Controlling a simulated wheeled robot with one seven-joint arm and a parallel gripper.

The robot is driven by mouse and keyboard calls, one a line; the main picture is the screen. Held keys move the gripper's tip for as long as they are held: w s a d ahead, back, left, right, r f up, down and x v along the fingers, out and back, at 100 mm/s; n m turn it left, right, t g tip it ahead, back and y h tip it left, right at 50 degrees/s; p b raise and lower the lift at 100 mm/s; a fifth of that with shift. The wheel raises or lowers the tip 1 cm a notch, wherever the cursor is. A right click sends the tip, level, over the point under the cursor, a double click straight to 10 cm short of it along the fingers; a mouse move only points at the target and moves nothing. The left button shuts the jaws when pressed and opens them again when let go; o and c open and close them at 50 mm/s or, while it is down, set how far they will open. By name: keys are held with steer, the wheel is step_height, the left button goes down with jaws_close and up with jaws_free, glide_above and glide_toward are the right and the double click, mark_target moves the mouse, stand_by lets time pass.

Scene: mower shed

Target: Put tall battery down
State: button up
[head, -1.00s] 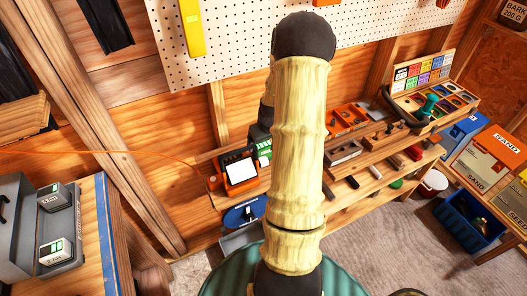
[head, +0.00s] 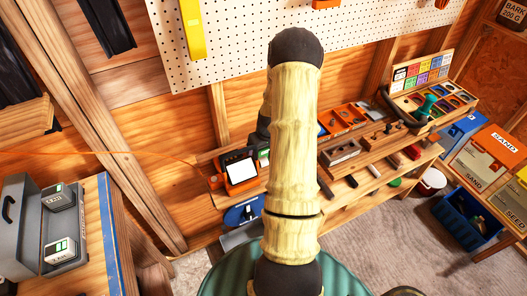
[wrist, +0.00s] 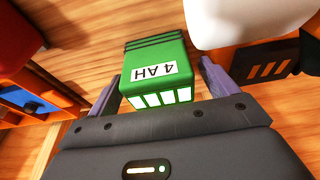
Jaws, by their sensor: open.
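The tall battery (wrist: 160,72) is a green block marked "4 AH" with a row of lit white bars. In the wrist view it is between the two fingers of my gripper (wrist: 162,88), which is open. A gap shows at the right finger; the left finger is very close to its side. Wooden boards show behind it, but its contact with the bench is hidden. In the head view a small green part of the battery (head: 263,155) shows beside the orange device with a white screen (head: 240,172). My arm hides most of the gripper there.
A wooden bench (head: 350,185) carries orange trays (head: 345,118) and small blocks to the right. A grey case (head: 25,225) with two smaller batteries (head: 60,250) stands at left. In the wrist view, the white-and-orange device (wrist: 235,25) is close on the right.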

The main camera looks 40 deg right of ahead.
steer(key=c, duration=1.4)
steer(key=shift+r+b, duration=0.95)
steer(key=shift+r, duration=4.1)
steer(key=shift+c, duration=0.2)
